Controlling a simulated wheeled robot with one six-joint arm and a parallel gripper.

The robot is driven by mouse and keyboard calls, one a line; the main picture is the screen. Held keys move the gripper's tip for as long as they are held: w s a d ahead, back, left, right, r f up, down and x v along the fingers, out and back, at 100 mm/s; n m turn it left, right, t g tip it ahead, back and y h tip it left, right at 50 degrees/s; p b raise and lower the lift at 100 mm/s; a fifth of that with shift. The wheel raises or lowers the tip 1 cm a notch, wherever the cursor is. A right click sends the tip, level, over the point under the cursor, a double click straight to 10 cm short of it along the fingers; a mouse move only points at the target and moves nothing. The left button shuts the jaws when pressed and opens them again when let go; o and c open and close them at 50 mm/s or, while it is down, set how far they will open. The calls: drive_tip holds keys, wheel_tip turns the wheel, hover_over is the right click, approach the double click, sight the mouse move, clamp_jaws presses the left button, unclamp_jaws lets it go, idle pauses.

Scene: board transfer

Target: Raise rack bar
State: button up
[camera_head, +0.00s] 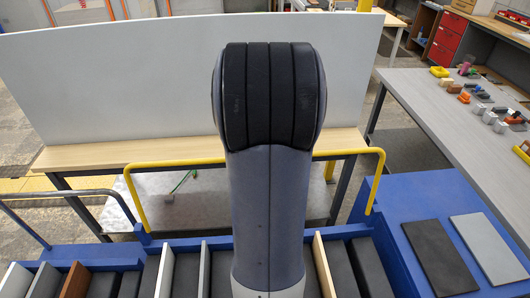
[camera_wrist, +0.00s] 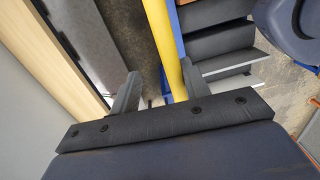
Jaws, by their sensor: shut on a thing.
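The yellow rack bar (camera_head: 185,163) runs across the far side of the blue rack (camera_head: 408,200) in the head view. Its two bent ends come down to the rack, and its crosspiece stands above the rack's far edge. My arm hides the middle of it. In the wrist view the bar (camera_wrist: 158,38) passes between the two fingers of my gripper (camera_wrist: 160,72). My gripper is shut on the bar. In the head view my gripper is hidden behind my arm.
Boards stand in the rack's slots, among them a brown one (camera_head: 75,281). A dark panel (camera_head: 437,256) and a grey panel (camera_head: 490,247) lie on the blue top at right. A large white board (camera_head: 120,85) stands on a wooden table (camera_head: 85,157) beyond.

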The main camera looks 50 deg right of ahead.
wheel_tip(320, 180, up, 11)
drive_tip(key=b, duration=0.1)
drive_tip(key=shift+w+d, duration=0.25)
drive_tip(key=shift+d, duration=0.05)
drive_tip(key=shift+f, duration=0.15)
wheel_tip(320, 180, down, 7)
drive_tip(key=shift+s+a+f+p, duration=0.15)
drive_tip(key=shift+p, duration=0.15)
idle(0.3)
